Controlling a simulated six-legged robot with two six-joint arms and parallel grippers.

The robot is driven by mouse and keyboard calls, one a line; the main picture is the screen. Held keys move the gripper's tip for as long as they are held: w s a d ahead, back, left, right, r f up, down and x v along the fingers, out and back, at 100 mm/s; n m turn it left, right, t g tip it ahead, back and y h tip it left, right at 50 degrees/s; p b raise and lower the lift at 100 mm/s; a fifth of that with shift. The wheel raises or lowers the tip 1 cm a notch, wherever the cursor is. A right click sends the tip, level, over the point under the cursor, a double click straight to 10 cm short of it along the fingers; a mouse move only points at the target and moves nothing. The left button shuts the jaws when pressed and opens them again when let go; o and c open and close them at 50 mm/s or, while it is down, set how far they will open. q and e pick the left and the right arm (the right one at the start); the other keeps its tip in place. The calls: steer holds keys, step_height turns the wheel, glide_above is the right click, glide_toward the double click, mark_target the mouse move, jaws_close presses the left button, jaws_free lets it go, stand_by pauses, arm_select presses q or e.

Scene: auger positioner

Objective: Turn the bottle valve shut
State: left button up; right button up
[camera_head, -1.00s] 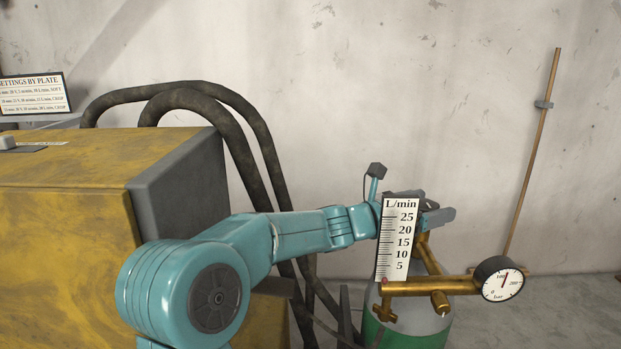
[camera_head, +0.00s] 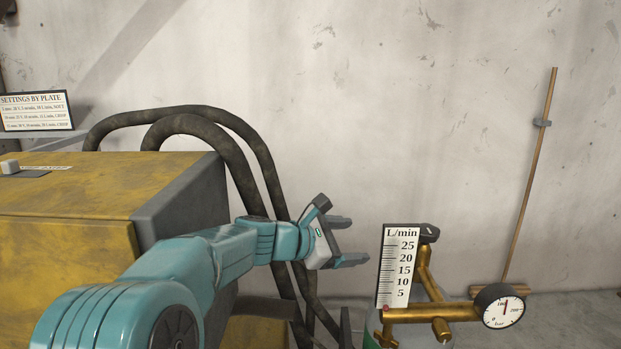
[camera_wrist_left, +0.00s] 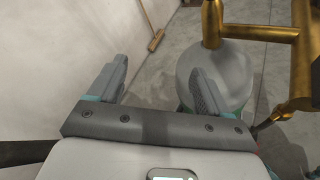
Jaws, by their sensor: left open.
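The gas bottle (camera_head: 402,340) stands at the lower right; its grey shoulder (camera_wrist_left: 232,62) shows large in the left wrist view. A brass stem (camera_head: 426,272) rises from it to a dark valve knob (camera_head: 430,233), partly hidden behind the flow scale. My left gripper (camera_head: 345,241) is open and empty, to the left of the knob and apart from it. Its two grey fingers (camera_wrist_left: 158,68) point forward in the left wrist view, with nothing between them. The knob is not clearly seen there. My right gripper is not in view.
The white L/min scale (camera_head: 397,268) and brass regulator pipe (camera_head: 440,313) with a round pressure gauge (camera_head: 499,307) stand before the bottle. A yellow machine (camera_head: 70,205) and thick dark hoses (camera_head: 262,165) are at left.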

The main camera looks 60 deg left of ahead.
arm_select(q)
steer(key=a+r+m+g+y+p, duration=0.2)
steer(key=a+r+m+y, duration=0.1)
steer(key=a, duration=0.6)
steer(key=a+r+m+g+y+p, duration=0.2)
steer(key=a+m+y, duration=0.3)
steer(key=a, duration=0.3)
steer(key=shift+w+a+r+m+g+p, duration=0.3)
steer(key=shift+a+r+m+p, duration=0.1)
steer(key=shift+m+p, duration=0.35)
